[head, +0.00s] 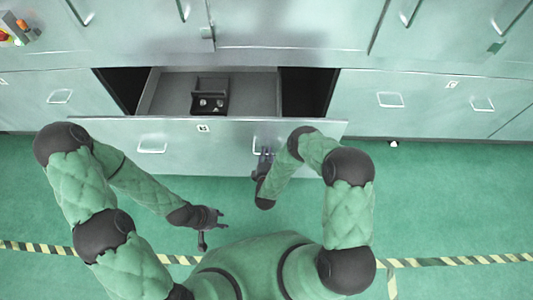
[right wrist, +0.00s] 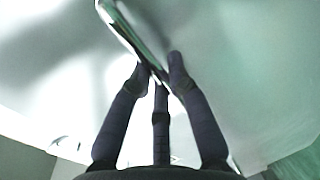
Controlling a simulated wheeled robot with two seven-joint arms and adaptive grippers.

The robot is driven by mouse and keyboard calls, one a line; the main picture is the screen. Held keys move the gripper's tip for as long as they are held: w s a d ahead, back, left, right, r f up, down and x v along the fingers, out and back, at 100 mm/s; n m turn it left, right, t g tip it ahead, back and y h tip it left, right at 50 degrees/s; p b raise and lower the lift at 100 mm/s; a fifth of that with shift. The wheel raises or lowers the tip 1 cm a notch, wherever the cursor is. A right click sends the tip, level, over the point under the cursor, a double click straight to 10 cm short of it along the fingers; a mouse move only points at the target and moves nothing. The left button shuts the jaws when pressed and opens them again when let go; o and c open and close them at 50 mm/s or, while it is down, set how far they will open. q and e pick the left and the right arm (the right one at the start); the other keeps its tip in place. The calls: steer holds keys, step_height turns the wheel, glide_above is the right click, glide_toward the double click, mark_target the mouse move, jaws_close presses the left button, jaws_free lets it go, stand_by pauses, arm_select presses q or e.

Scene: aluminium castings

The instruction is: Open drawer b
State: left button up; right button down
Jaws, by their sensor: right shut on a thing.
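A wide drawer (head: 225,135) in the pale green metal cabinet stands pulled out, with its grey inside showing. Its front carries a small label (head: 203,128), too small to read surely, and two bar handles. My right gripper (head: 264,157) is shut on the right-hand handle (head: 257,145) of this drawer. In the right wrist view the handle (right wrist: 125,25) runs between the fingers (right wrist: 160,75). My left gripper (head: 212,227) is open and empty, above the floor in front of the drawer, apart from it.
A dark box with small round parts (head: 210,96) sits inside the drawer. The left handle (head: 152,146) is free. Shut drawers with handles flank it, such as the one at right (head: 390,100). Green floor with striped tape (head: 460,261) lies in front. Coloured items (head: 20,30) show at upper left.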

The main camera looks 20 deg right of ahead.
steer(key=c, duration=1.2)
jaws_free()
steer(key=shift+o, duration=0.2)
steer(key=v, duration=1.2)
steer(key=shift+f, duration=0.1)
steer(key=s+a+r+m+g+y+p, duration=0.1)
steer(key=s+m+g+y, duration=0.3)
steer(key=s+m+g, duration=0.2)
steer(key=s+a+r+m+g+y+p, duration=0.1)
steer(key=s+r+m+g+y, duration=0.1)
steer(key=s+m+g+y, duration=0.2)
steer(key=s+m+g, duration=0.3)
steer(key=m+g, duration=0.1)
steer(key=m, duration=0.3)
steer(key=shift+s+r+g, duration=0.3)
steer(key=shift+r, duration=0.05)
